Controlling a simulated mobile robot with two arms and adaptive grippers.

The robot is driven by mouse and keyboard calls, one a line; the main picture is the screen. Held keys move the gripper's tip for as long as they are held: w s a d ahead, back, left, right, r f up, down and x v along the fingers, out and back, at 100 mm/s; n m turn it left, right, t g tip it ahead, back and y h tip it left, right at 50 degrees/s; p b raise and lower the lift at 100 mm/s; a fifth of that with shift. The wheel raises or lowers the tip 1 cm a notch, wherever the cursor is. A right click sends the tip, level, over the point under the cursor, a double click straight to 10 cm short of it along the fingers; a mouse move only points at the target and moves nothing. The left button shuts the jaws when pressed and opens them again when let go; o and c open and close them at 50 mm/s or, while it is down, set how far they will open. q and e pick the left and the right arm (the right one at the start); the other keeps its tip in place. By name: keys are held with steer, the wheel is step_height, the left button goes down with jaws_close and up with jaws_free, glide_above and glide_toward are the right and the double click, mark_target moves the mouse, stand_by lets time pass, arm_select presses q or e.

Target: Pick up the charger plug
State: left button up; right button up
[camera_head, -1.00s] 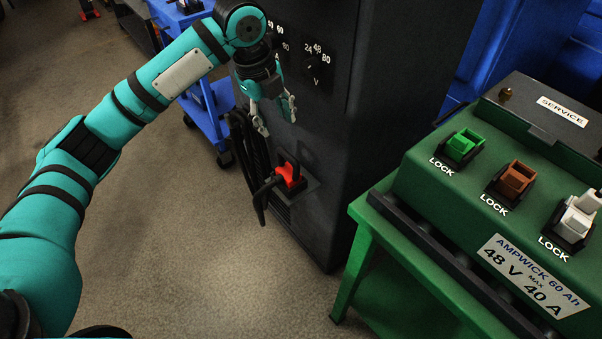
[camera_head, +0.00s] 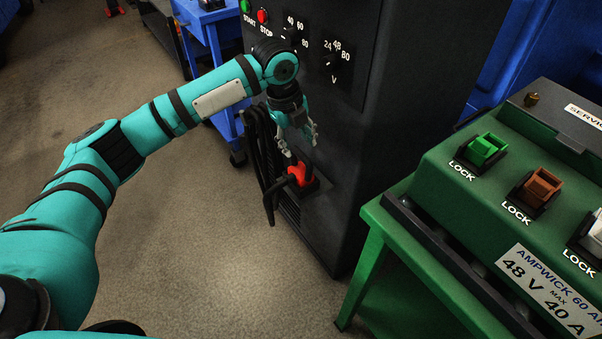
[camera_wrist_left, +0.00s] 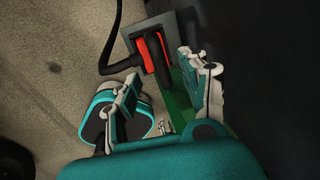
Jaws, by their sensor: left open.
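The charger plug (camera_head: 300,176) is red with a black cable and sits in a socket low on the side of the dark cabinet. My left gripper (camera_head: 301,148) is open and empty, just above the plug in the head view. In the left wrist view, the red and black plug (camera_wrist_left: 154,52) shows in its grey socket plate, ahead of and between the two spread fingers of my left gripper (camera_wrist_left: 160,74). I see no contact between fingers and plug. My right gripper is not in view.
The dark cabinet (camera_head: 390,130) carries dials and start and stop buttons. A black cable bundle (camera_head: 262,145) hangs beside the plug. A green battery unit (camera_head: 440,172) on a green stand is at the right. A blue cart (camera_head: 205,45) stands behind my arm. The floor at left is clear.

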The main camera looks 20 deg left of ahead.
mark_target(300, 152)
arm_select(q)
steer(key=f, duration=0.5)
steer(key=shift+w+d+f+b, duration=0.1)
steer(key=shift+w+d+b, duration=0.2)
steer(key=shift+w+b, duration=0.1)
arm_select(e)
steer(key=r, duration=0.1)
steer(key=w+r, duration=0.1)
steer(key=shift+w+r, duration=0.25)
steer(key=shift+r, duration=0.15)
arm_select(q)
jaws_close()
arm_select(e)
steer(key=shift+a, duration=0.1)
